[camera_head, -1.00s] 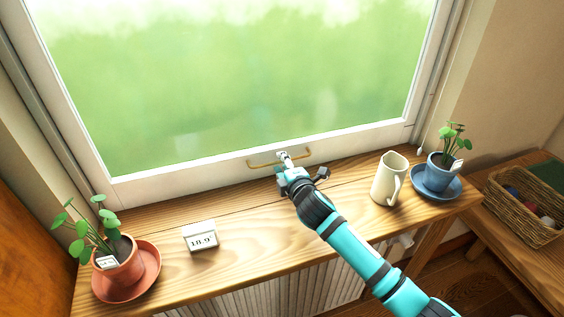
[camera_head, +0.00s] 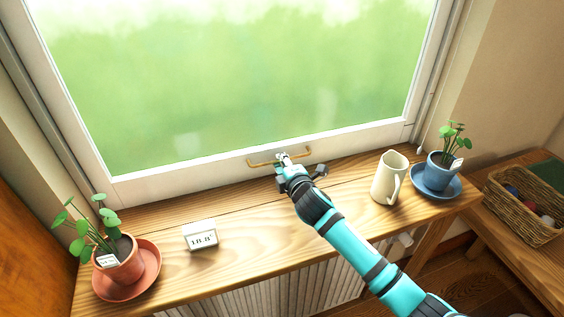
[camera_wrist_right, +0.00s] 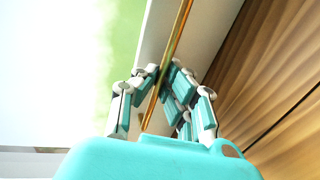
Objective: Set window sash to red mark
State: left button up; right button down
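The window sash (camera_head: 206,178) has a white frame around a large pane with blurred green beyond. A brass bar handle (camera_head: 261,163) is fixed to its bottom rail. The handle also shows in the right wrist view (camera_wrist_right: 179,32), running between the fingers. My right gripper (camera_head: 284,160) is at the middle of the handle, its fingertips closed in on the bar from both sides. The fingers also show in the right wrist view (camera_wrist_right: 160,76). I see no red mark in these views. My left gripper is out of view.
The wooden sill (camera_head: 260,236) holds a terracotta-potted plant (camera_head: 121,262), a small display (camera_head: 200,235) reading about 18.8, a cream jug (camera_head: 388,180) and a blue-potted plant (camera_head: 439,172). A wicker basket (camera_head: 521,207) stands on the bench at right. The sill's middle is mostly clear.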

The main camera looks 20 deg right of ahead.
jog(key=p, duration=1.1)
send_near(276, 119)
jog(key=x, duration=0.4)
jog(key=shift+w+r, duration=0.35)
jog(key=shift+w, duration=0.05)
jog(key=shift+f, duration=0.15)
jog(key=c, duration=1.5)
grip_release()
jog(key=shift+f, duration=0.2)
jog(key=shift+o, duration=0.2)
jog(key=shift+s, duration=0.2)
jog(key=v, duration=1.1)
jog(key=shift+s, duration=0.4)
